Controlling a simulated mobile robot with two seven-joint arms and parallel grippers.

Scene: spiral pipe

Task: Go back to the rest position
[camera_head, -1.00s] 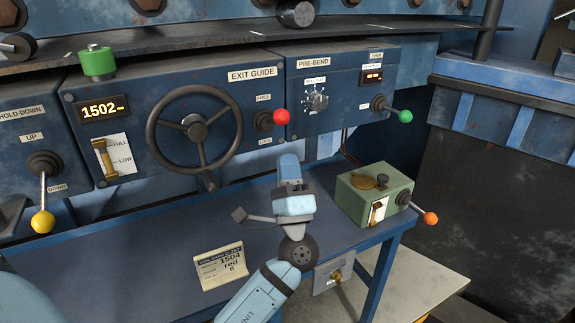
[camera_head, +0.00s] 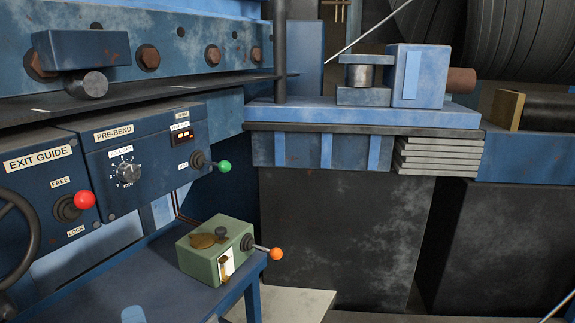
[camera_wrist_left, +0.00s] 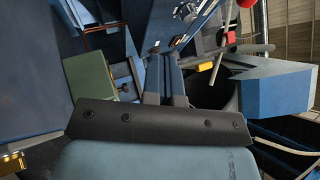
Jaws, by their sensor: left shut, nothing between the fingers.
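Only a small light-blue part of my left gripper (camera_head: 133,314) shows, at the bottom edge of the head view, over the blue bench (camera_head: 95,290). The rest of that arm is out of this view. In the left wrist view the fingers (camera_wrist_left: 163,62) are together with nothing between them. They point away from the dark bolted plate of my wrist. The green box (camera_head: 203,266) stands on the bench, to the right of the gripper and apart from it. It also shows in the wrist view (camera_wrist_left: 90,76).
The control panel at left carries a red-knobbed lever (camera_head: 85,200) and a green-knobbed lever (camera_head: 224,166). An orange-knobbed lever (camera_head: 275,253) sticks out from the green box. A blue machine ledge (camera_head: 365,115) stands behind at right.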

